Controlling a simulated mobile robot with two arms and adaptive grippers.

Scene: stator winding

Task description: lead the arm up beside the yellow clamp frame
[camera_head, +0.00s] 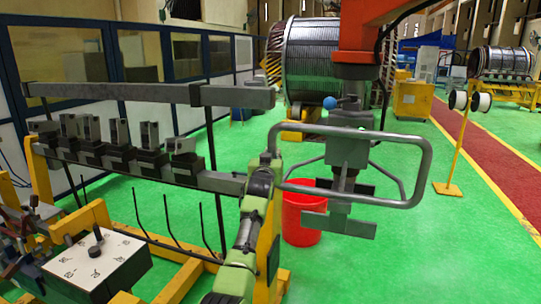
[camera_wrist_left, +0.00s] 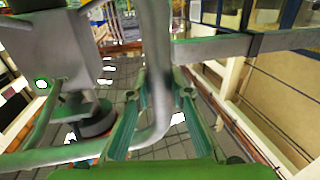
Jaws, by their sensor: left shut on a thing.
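The yellow clamp frame (camera_head: 91,216) stands at the left, carrying a grey rail with several dark clamps (camera_head: 119,157) and a long grey bar (camera_head: 150,93) above them. An orange arm (camera_head: 368,22) hangs from the top with a grey tool head (camera_head: 346,150) and a looped grey tube handle (camera_head: 424,168), right of the frame. My left gripper (camera_head: 268,165) is shut on the left end of this handle, close to the frame's right end. In the left wrist view, its green fingers (camera_wrist_left: 163,88) close around the tube (camera_wrist_left: 157,50). My right gripper is not in view.
A red bucket (camera_head: 300,218) stands on the green floor behind the tool head. A white control box (camera_head: 96,264) sits at the lower left. A large wire drum (camera_head: 318,58) is at the back. The floor at the right is clear up to a yellow post with spools (camera_head: 456,145).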

